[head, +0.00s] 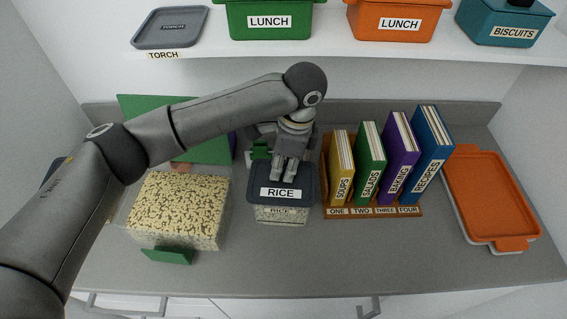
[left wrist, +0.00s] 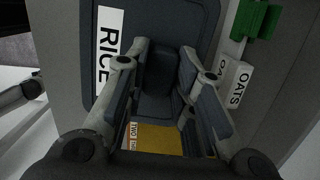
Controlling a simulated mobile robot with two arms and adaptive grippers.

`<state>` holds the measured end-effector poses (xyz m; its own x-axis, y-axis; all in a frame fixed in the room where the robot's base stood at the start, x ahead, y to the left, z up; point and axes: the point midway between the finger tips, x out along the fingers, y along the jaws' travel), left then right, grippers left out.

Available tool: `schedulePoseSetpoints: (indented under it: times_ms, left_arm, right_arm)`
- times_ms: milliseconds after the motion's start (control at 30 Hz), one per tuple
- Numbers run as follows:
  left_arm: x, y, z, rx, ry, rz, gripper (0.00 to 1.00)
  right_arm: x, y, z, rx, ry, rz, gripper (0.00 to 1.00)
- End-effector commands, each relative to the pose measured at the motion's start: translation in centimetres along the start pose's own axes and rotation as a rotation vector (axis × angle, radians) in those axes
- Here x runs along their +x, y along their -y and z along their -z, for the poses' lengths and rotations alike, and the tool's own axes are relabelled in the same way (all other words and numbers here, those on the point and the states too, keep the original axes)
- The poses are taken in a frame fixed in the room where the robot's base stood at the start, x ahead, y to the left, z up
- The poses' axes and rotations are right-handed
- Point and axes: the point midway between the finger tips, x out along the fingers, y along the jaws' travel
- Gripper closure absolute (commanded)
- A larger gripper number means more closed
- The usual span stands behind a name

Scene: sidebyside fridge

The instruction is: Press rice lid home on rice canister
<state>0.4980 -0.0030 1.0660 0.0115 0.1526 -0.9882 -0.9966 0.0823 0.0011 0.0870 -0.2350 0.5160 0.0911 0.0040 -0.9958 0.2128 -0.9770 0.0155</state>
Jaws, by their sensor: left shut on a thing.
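The dark blue-grey rice lid (head: 258,180) bears a white RICE label and lies over the clear rice canister (head: 282,215) in the middle of the counter. The canister's own label shows just below the lid's front edge. I cannot tell whether the lid is fully seated or a small gap remains. My left gripper (head: 284,172) comes down from above on the lid, behind its label. In the left wrist view, its fingers are shut on the dark block-shaped knob of the lid (left wrist: 150,20). My right gripper is not in view.
A clear box of pale flakes (head: 180,208) stands at left, a green panel (head: 130,108) behind it. A rack (head: 370,211) with several upright books stands close at right. An orange-lidded tray (head: 490,195) lies farther right. A shelf (head: 330,45) with bins overhangs the back. The front counter is clear.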

Motion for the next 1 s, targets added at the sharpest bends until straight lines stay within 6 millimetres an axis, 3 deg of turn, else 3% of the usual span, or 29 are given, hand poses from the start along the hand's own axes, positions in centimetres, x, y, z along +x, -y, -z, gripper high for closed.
schedulePoseSetpoints:
  times_ms: [367,400,567,867,1000]
  left_arm:
    - [0.53,0.01,0.1,0.0,-0.001,0.0,0.93]
    - [0.53,0.01,0.1,0.0,-0.001,0.0,0.72]
    - [0.54,0.01,0.1,0.0,0.0,0.0,0.52]
    - [0.52,0.01,0.09,0.0,0.0,0.0,0.51]
    - [-0.39,0.06,0.13,0.0,-0.001,0.002,0.51]
  right_arm:
    - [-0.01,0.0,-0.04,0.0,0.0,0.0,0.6]
    - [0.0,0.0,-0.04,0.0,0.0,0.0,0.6]
    - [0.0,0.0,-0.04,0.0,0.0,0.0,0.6]
    - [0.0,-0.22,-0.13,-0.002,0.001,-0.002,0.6]
    - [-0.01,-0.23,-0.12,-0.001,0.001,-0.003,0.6]
